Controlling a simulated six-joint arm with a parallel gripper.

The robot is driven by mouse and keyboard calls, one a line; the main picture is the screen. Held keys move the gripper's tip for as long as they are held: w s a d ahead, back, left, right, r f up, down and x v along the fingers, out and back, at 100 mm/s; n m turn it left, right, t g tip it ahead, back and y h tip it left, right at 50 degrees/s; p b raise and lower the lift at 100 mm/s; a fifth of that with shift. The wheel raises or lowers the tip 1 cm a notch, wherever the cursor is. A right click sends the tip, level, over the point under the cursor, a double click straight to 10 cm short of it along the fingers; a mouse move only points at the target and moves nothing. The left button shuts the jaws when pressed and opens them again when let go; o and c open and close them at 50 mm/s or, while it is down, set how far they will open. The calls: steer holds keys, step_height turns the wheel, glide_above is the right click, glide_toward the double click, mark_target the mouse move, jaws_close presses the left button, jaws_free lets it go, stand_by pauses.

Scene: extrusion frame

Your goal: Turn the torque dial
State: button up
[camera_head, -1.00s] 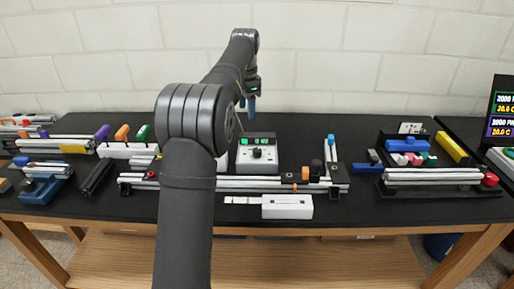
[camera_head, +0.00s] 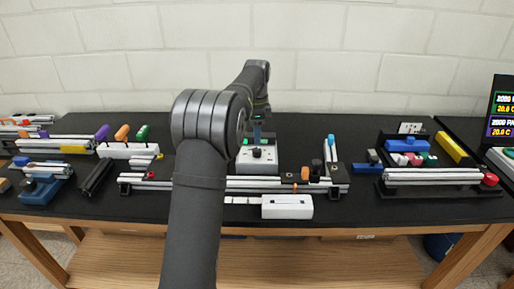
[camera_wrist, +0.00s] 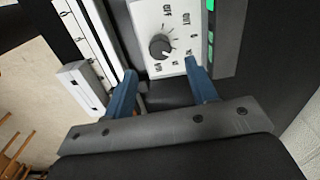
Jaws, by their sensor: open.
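The torque dial (camera_head: 257,153) is a round black knob on the pale face of a small control box (camera_head: 268,168) in the middle of the bench. In the wrist view the dial (camera_wrist: 161,47) sits on a white panel (camera_wrist: 175,16) with printed marks around it. My gripper (camera_wrist: 158,82) shows there with two blue fingers spread apart and nothing between them. The dial lies ahead of the fingertips, roughly in line with the gap, and apart from them. In the head view my gripper (camera_head: 257,135) is just above and behind the dial, partly hidden by my arm.
Silver extrusion rails (camera_head: 235,184) run in front of the box. A white block (camera_head: 287,207) lies near the bench's front edge. An orange peg (camera_head: 305,174) and a blue-topped post (camera_head: 331,147) stand to the right. Green displays (camera_wrist: 211,20) border the dial panel.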

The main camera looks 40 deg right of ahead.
mark_target(257, 150)
step_height(257, 150, down, 7)
steer(key=shift+r, duration=0.2)
steer(key=c, duration=1)
